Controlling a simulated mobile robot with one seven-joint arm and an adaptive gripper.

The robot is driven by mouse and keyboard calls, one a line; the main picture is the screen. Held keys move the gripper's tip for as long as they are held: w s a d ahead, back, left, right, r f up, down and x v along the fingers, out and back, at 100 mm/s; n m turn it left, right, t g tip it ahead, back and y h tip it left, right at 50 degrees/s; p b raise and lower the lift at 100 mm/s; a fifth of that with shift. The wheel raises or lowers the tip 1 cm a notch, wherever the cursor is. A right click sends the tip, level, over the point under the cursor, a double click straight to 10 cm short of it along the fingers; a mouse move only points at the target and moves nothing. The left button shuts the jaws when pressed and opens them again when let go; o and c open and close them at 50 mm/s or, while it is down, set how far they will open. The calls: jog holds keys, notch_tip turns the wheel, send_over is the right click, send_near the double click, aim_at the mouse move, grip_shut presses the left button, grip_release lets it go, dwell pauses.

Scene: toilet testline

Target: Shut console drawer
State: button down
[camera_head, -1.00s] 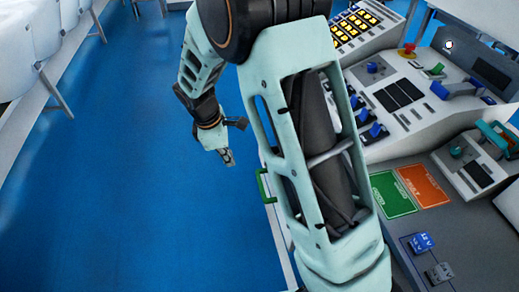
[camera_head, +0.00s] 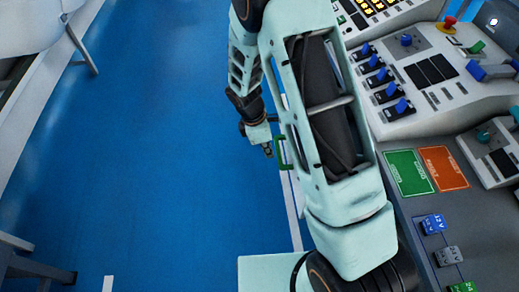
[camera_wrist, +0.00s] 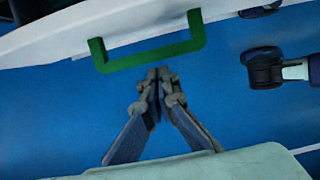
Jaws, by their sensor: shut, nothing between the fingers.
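The console drawer shows in the wrist view as a white front edge (camera_wrist: 60,38) with a green handle (camera_wrist: 150,58) across it. In the head view the green handle (camera_head: 281,153) sticks out beside my arm, and most of the drawer is hidden behind the arm. My gripper (camera_wrist: 159,72) is shut and empty, with its fingertips just short of the handle. I cannot tell whether they touch it. In the head view my gripper (camera_head: 268,151) is just left of the handle.
The console (camera_head: 440,90) with switches and buttons fills the right side. A green pad (camera_head: 409,172) and an orange pad (camera_head: 443,168) lie on its top. Black castors (camera_wrist: 265,68) show at the right in the wrist view. The blue floor (camera_head: 150,150) on the left is clear.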

jog(key=shift+d, duration=0.3)
jog(key=d+p, duration=0.1)
jog(key=d, duration=0.7)
jog(key=w+d+p, duration=0.1)
jog(key=d, duration=0.8)
jog(key=d+p, duration=0.1)
jog(key=d, duration=0.8)
jog(key=shift+w+r, duration=0.1)
jog(key=shift+w, duration=0.15)
jog(key=shift+d, duration=0.1)
jog(key=shift+a, duration=0.4)
jog(key=a, duration=0.1)
jog(key=a+f+b, duration=0.1)
jog(key=a, duration=0.1)
jog(key=a+p+v, duration=0.1)
jog(key=v, duration=0.9)
jog(key=shift+s, duration=0.15)
